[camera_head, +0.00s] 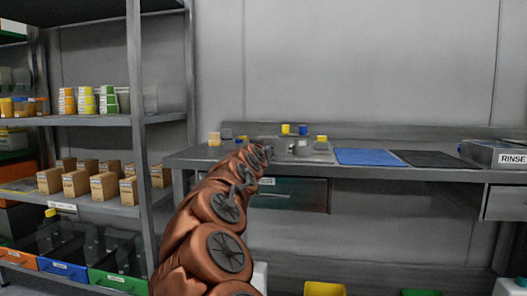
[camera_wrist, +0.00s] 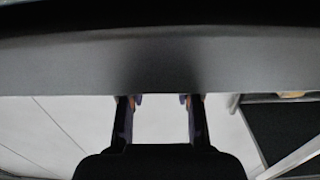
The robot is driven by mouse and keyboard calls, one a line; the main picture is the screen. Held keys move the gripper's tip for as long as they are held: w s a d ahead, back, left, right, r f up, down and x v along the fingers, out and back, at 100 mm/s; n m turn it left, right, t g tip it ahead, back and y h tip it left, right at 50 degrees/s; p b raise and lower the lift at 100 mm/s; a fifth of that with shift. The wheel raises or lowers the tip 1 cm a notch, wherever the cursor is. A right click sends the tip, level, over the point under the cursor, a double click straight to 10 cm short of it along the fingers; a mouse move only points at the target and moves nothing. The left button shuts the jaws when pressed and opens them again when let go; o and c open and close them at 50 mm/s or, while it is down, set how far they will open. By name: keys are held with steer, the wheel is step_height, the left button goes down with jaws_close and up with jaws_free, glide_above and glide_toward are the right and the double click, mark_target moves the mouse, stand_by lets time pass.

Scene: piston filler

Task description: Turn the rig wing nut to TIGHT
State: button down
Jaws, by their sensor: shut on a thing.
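The rig (camera_head: 300,148) is a small grey metal unit on the bench, with a yellow and a blue cup showing at its top. My arm reaches up to the bench just left of it in the head view and hides part of that area. In the wrist view my gripper (camera_wrist: 160,101) has its two dark fingers apart, with their tips at the lower edge of a wide grey body (camera_wrist: 160,70). The gripper is shut on a part hidden there, which seems to be the wing nut. The nut's angle and any TIGHT mark cannot be made out.
The bench (camera_head: 350,169) also bears a blue mat (camera_head: 368,157), a dark mat (camera_head: 428,159) and a grey RINSE basin (camera_head: 497,154) at right. A shelf rack (camera_head: 140,120) with boxes and jars stands close to my arm at left. Small yellow-topped items stand around the rig.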

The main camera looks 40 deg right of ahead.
steer(key=shift+r, duration=0.1)
steer(key=c, duration=1.1)
jaws_free()
steer(key=shift+d, duration=0.1)
steer(key=shift+o, duration=0.2)
steer(key=v, duration=1.2)
